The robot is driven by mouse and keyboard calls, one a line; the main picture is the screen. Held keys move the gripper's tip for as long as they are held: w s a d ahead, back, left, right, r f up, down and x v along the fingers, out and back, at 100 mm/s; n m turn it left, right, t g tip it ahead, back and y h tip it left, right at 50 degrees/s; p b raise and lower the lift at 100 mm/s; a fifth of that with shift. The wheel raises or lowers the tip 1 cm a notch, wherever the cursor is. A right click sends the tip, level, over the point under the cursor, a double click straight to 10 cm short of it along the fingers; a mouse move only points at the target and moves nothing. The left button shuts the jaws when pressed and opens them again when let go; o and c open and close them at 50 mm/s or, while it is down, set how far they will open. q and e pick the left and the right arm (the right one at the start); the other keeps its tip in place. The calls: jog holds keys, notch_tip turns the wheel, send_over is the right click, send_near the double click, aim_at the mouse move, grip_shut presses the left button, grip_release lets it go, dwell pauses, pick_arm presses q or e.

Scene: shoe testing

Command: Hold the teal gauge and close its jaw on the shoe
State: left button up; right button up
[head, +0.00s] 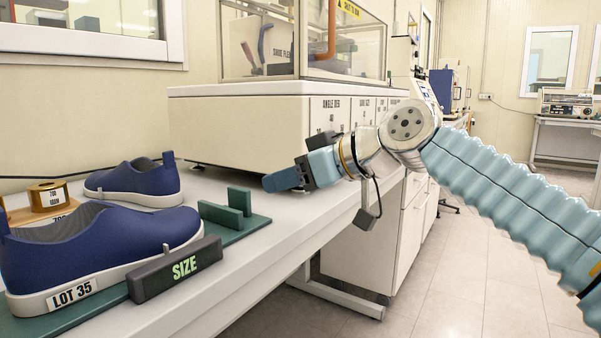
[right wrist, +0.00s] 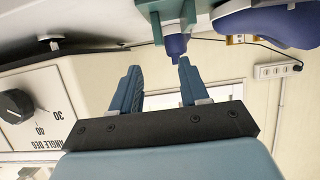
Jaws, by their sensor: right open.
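The teal gauge (head: 251,224) lies on the bench, with a low upright jaw (head: 240,199) at its right end and a dark SIZE block along its front side. A navy shoe (head: 110,245) with a white sole and a LOT 35 label sits on it, toe toward the jaw; I cannot tell whether they touch. My right gripper (head: 267,184) is open, just right of the jaw and apart from it in the head view. In the right wrist view its fingers (right wrist: 158,66) are spread, with teal gauge parts and dark blue shapes beyond the tips. My left gripper is out of view.
A second navy shoe (head: 135,183) and a brass-coloured roll (head: 48,195) stand behind at the left. A large white test machine (head: 240,125) with a clear enclosure stands behind my right gripper. The white bench (head: 215,300) is clear along its front edge.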

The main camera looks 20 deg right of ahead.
aim_at(248, 190)
jog(key=x, duration=1.1)
jog(key=shift+f+p, duration=0.1)
jog(key=shift+p, duration=0.2)
grip_shut()
